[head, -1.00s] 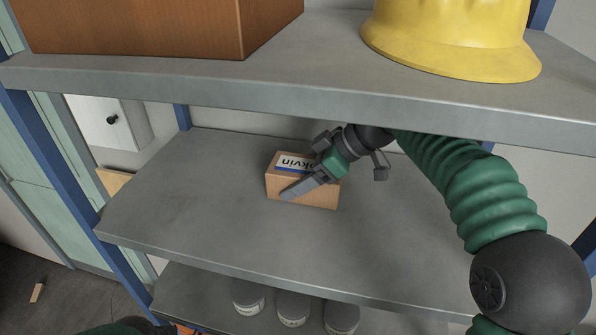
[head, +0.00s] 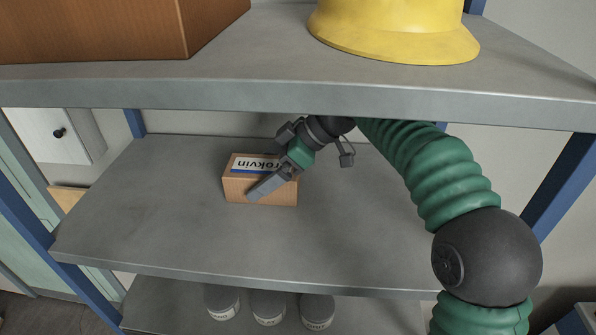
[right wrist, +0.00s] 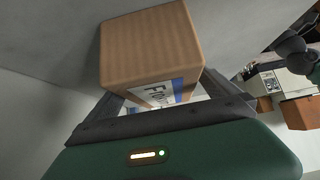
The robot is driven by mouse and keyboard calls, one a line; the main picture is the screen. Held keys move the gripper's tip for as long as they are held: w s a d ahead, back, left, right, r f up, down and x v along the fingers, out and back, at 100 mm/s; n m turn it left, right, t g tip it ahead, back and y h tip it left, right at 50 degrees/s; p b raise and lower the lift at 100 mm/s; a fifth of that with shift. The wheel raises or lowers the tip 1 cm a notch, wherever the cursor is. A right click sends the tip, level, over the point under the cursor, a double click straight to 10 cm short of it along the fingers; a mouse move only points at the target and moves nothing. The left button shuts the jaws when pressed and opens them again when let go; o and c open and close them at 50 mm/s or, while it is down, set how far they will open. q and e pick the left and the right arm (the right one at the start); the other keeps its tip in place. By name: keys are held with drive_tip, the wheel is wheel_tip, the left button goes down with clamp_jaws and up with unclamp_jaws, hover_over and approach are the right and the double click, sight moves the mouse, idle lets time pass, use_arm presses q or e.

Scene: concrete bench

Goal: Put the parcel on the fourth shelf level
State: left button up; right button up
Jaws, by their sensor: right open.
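The parcel (head: 236,187), a small brown box with a white and blue label on top, stands on the grey middle shelf level (head: 160,215) in the head view. My right gripper (head: 268,184) reaches under the upper shelf level (head: 270,88) and is over the parcel, its jaws open. One finger crosses the parcel's front and hides part of it. In the right wrist view the parcel (right wrist: 150,50) is between the open fingers (right wrist: 175,97), with its label toward the palm. I cannot tell whether the fingers touch it. My left gripper is out of view.
The upper level holds a large brown box (head: 90,30) and a yellow helmet (head: 395,30). Several grey cans (head: 268,307) stand on the level below. Blue posts (head: 560,185) bound the rack. The middle level is clear left and right of the parcel.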

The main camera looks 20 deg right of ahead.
drive_tip(key=shift+b+v, duration=0.4)
drive_tip(key=shift+v, duration=0.8)
drive_tip(key=s+d+b, duration=0.1)
drive_tip(key=d, duration=0.2)
drive_tip(key=s+d+b, duration=0.2)
drive_tip(key=d, duration=0.2)
drive_tip(key=s+d+b, duration=0.1)
drive_tip(key=d, duration=0.2)
drive_tip(key=shift+s+d+r+b, duration=0.15)
drive_tip(key=shift+s+d+b, duration=0.15)
drive_tip(key=shift+s+d, duration=0.1)
drive_tip(key=shift+d, duration=0.4)
drive_tip(key=shift+a, duration=0.15)
